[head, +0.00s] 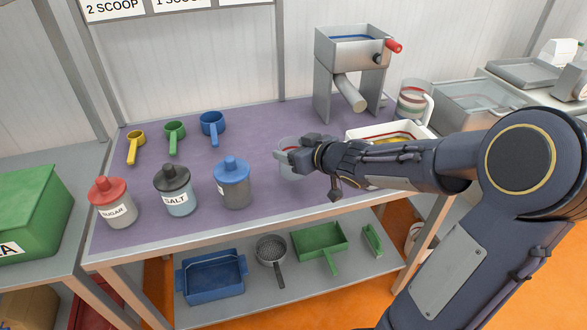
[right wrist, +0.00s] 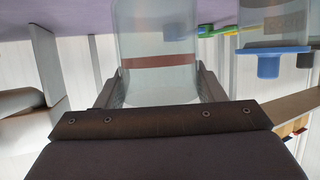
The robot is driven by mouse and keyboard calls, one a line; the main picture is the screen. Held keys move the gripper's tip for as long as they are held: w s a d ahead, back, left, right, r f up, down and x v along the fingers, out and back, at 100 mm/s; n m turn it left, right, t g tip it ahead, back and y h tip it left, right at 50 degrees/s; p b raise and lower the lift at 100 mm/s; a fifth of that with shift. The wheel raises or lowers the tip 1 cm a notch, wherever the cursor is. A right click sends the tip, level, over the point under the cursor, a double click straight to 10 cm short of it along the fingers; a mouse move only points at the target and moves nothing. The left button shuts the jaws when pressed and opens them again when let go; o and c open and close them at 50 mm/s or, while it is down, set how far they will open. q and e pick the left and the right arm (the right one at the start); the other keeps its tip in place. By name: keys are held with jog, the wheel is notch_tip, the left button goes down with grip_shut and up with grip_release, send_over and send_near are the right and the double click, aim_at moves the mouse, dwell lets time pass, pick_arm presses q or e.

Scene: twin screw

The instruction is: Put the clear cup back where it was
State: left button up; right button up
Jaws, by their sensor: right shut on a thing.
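The clear cup (head: 288,172) stands upright on or just above the purple mat, right of the blue-lidded jar. My right gripper (head: 284,155) is shut on it. In the right wrist view, which looks upside down, the clear cup (right wrist: 158,35) sits between the two fingers of my right gripper (right wrist: 157,85) and shows a reddish-brown band. The hand hides part of the cup in the head view. I cannot tell whether its base touches the mat. My left gripper is not in view.
Sugar (head: 112,204), salt (head: 176,190) and blue-lidded (head: 232,184) jars line the front. Yellow (head: 136,146), green (head: 174,134) and blue (head: 212,126) scoops lie behind. A metal dispenser (head: 350,60), banded clear jug (head: 413,100) and white tray (head: 425,130) stand right. The mat's middle is clear.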

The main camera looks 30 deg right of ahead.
jog(key=shift+w+d+f, duration=0.15)
jog(key=shift+w+f, duration=0.2)
jog(key=shift+f, duration=0.1)
jog(key=shift+w+d+f+b, duration=0.1)
jog(key=shift+w+f+b, duration=0.05)
jog(key=shift+f+b, duration=0.65)
jog(key=shift+w+f+b, duration=0.15)
jog(key=shift+f+b, duration=0.3)
jog(key=shift+f, duration=0.55)
jog(key=shift+f, duration=0.1)
jog(key=shift+f, duration=0.15)
jog(key=o, duration=1.1)
